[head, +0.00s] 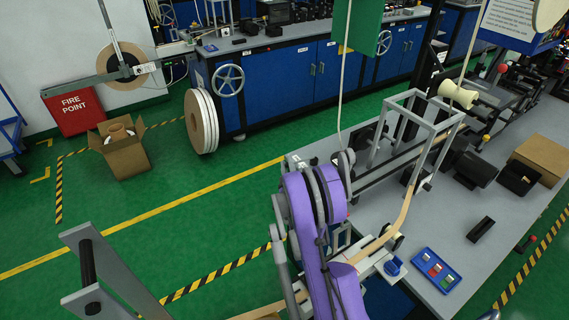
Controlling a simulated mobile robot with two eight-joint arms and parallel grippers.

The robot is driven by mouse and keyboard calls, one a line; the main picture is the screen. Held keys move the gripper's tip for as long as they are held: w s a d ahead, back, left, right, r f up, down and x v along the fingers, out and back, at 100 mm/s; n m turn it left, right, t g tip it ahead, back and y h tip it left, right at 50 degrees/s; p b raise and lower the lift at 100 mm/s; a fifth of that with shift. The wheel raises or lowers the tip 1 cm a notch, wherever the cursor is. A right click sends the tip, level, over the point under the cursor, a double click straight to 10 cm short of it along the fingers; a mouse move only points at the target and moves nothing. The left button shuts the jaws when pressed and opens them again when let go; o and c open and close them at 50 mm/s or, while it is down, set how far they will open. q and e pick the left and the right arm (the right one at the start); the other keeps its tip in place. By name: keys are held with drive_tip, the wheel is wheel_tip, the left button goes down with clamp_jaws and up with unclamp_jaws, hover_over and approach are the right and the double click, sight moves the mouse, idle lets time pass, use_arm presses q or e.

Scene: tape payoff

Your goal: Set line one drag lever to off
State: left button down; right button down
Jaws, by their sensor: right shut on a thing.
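My right arm, purple and grey, rises from the bottom middle to the near end of the grey bench (375,205). My right gripper (344,160) is at the arm's far end, beside dark fittings at the bench corner. It is shut on a small part, mostly hidden by the gripper and arm. I cannot make out the line one drag lever or its setting. A tan tape (403,213) runs down past the arm over a roller (397,241). My left gripper is not in view.
A blue tray (437,270) with coloured pieces and a black block (480,229) lie on the bench. A grey open frame (403,120) stands behind. A grey frame with a black bar (88,262) is at bottom left. Green floor is clear around a cardboard box (123,155).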

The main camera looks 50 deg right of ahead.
drive_tip(key=shift+s+d+f, duration=0.1)
drive_tip(key=shift+s+f, duration=0.05)
drive_tip(key=c, duration=1.1)
unclamp_jaws()
drive_tip(key=o, duration=0.4)
drive_tip(key=shift+d+f, duration=0.1)
drive_tip(key=shift+d, duration=0.15)
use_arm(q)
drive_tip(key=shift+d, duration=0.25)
use_arm(e)
drive_tip(key=shift+a, duration=0.1)
drive_tip(key=shift+a+r, duration=0.1)
drive_tip(key=shift+r, duration=0.2)
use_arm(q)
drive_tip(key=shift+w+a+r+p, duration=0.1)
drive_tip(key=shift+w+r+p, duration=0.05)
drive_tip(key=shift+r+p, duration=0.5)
use_arm(e)
wheel_tip(320, 180, up, 10)
drive_tip(key=shift+f, duration=0.2)
